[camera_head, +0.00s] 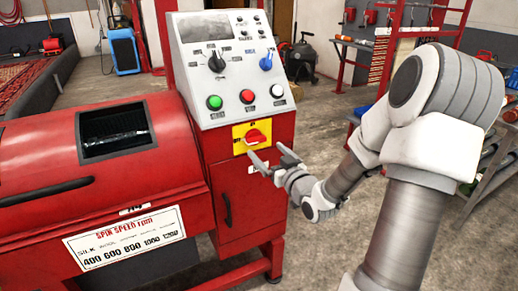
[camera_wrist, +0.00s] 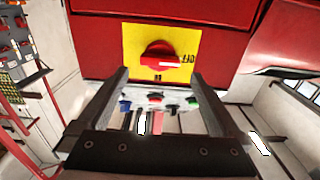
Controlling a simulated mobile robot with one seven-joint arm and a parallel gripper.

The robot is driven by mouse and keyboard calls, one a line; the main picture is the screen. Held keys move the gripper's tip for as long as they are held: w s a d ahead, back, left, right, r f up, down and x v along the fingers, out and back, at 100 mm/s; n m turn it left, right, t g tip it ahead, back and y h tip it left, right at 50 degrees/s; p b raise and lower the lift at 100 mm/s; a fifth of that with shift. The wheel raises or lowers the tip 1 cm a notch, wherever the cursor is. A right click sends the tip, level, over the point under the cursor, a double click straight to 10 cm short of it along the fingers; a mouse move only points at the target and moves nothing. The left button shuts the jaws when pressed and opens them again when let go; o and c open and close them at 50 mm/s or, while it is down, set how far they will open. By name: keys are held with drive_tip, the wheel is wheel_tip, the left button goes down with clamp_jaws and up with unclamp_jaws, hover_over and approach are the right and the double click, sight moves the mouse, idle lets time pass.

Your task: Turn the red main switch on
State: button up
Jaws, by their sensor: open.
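The red main switch (camera_head: 256,136) is a rotary handle on a yellow plate (camera_head: 238,146) at the front of the red machine, below the sloped control panel. In the wrist view the red switch (camera_wrist: 160,57) lies roughly horizontal, with a white mark toward the right-hand label. My gripper (camera_head: 269,154) is open and empty, just in front of and slightly below the switch. In the wrist view the fingertips (camera_wrist: 161,76) stand either side of the handle, apart from it.
The grey panel (camera_head: 225,70) carries a green button (camera_head: 215,102), a red button (camera_head: 248,96), a white button (camera_head: 277,91), a black knob (camera_head: 216,62) and a blue switch (camera_head: 266,61). A red drum housing (camera_head: 80,150) stands left.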

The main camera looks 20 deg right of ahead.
sight(258, 142)
drive_tip(key=w+b, duration=0.1)
drive_tip(key=w, duration=0.5)
drive_tip(key=shift+a, duration=0.1)
drive_tip(key=shift+c, duration=0.3)
drive_tip(key=c, duration=1.2)
